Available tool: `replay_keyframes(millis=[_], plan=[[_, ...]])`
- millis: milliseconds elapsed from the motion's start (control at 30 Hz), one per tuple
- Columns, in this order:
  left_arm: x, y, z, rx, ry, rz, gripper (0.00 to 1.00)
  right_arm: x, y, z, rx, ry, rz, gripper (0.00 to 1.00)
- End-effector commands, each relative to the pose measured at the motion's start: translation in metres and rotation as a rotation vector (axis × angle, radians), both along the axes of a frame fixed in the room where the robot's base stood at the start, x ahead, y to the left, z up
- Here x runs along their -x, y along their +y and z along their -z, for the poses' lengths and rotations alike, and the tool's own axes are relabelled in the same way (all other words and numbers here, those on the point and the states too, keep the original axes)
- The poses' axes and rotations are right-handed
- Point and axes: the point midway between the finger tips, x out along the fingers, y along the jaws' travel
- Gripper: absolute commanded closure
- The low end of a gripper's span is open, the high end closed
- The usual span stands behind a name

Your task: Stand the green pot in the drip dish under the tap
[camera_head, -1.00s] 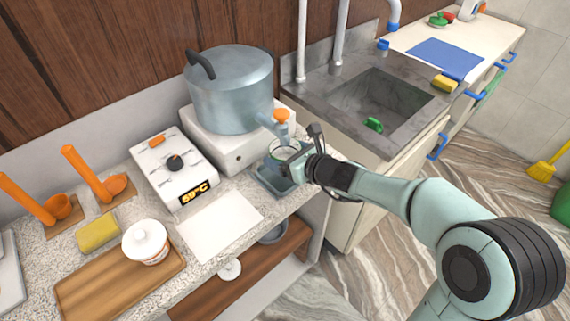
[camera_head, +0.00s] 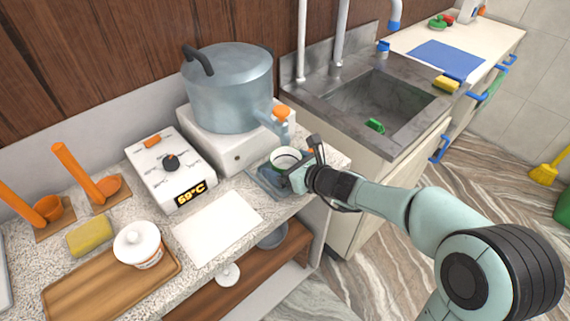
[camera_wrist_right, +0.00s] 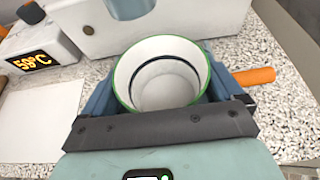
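The green pot (camera_head: 286,157), white inside with a green rim, is upright between the fingers of my right gripper (camera_head: 297,171). In the right wrist view the pot (camera_wrist_right: 161,78) is empty, and the fingers press in from both sides. The blue-grey drip dish (camera_head: 258,184) lies on the counter around and below the pot, partly hidden by my gripper. I cannot tell whether the pot's base touches it. The tap (camera_head: 279,115), with an orange lever, juts from the big steel vessel (camera_head: 229,88), just behind and above the pot. My left gripper is out of view.
The vessel stands on a white heater (camera_head: 238,152). A control box (camera_head: 170,165) and a white sheet (camera_head: 217,226) lie left of the dish. A wooden tray (camera_head: 95,288) holds a lidded white jar (camera_head: 139,243). The sink (camera_head: 375,103) is to the right.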

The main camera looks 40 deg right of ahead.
Motion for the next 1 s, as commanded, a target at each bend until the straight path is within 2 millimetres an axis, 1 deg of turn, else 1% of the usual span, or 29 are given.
replay_keyframes(millis=[100, 200, 333, 600, 700, 833, 1000], plan=[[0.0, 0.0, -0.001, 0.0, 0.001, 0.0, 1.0, 0.0, 0.0, -0.001, 0.0, 0.0, 0.0, 0.06], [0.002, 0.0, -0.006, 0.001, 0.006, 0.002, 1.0, 0.0, 0.0, -0.006, 0.0, 0.0, 0.0, 0.06], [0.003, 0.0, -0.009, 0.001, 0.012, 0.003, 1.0, 0.02, -0.002, -0.015, 0.003, -0.002, 0.002, 0.06], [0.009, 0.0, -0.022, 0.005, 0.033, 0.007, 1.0, 0.075, -0.007, -0.038, 0.002, -0.003, 0.002, 0.06], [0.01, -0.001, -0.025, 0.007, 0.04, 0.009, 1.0, 0.091, -0.007, -0.044, 0.001, -0.002, 0.001, 0.06], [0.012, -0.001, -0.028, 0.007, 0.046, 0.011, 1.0, 0.104, -0.009, -0.049, 0.001, -0.002, 0.0, 0.06], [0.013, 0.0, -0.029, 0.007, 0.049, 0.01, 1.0, 0.111, -0.009, -0.049, -0.001, 0.0, -0.001, 0.06]])
